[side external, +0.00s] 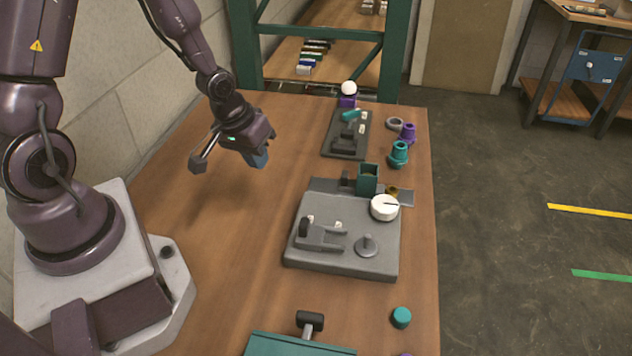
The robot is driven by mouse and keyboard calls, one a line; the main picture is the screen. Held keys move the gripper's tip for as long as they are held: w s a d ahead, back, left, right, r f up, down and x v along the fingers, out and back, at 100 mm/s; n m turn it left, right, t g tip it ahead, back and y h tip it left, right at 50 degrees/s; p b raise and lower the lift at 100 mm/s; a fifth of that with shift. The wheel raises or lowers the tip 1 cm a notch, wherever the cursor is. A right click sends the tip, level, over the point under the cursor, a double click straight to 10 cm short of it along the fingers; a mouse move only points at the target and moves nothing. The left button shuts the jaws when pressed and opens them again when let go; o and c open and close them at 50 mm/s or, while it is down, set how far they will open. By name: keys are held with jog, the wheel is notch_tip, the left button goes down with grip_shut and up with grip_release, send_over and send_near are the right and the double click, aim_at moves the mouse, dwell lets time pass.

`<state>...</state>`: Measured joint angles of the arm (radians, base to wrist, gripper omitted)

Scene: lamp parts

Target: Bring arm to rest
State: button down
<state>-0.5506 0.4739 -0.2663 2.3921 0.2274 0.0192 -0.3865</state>
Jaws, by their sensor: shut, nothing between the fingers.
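My arm reaches out over the left part of the wooden table (225,290), bent down from above. My gripper (259,162) hangs above the bare tabletop, pointing down, and its fingers are shut with nothing seen between them. It is left of the grey fixture board (330,258) and of the smaller dark board (345,151), touching neither. The grey board carries a white round part (384,207), a teal block (367,180) and grey clamp-like pieces. A white ball on a purple base (348,96) stands behind the dark board.
Teal (398,154) and purple (408,133) parts and a grey ring (394,124) stand near the right edge. A teal cap (401,317), a black-headed tool (310,322) and a teal box (295,345) are at the front. The table's left middle is clear.

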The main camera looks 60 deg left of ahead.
jog(key=s+d+r+m, duration=0.2)
jog(key=s+r, duration=0.1)
jog(key=r, duration=0.5)
jog(key=s+d+r+m+t, duration=0.1)
jog(key=s+d+r, duration=0.2)
jog(key=r, duration=0.5)
jog(key=s+d+r+m+t, duration=0.1)
jog(key=s+d+r+m, duration=0.1)
jog(key=s+r, duration=0.3)
notch_tip(320, 180, up, 4)
jog(key=shift+d+f+m, duration=0.15)
jog(key=shift+d+m, duration=0.15)
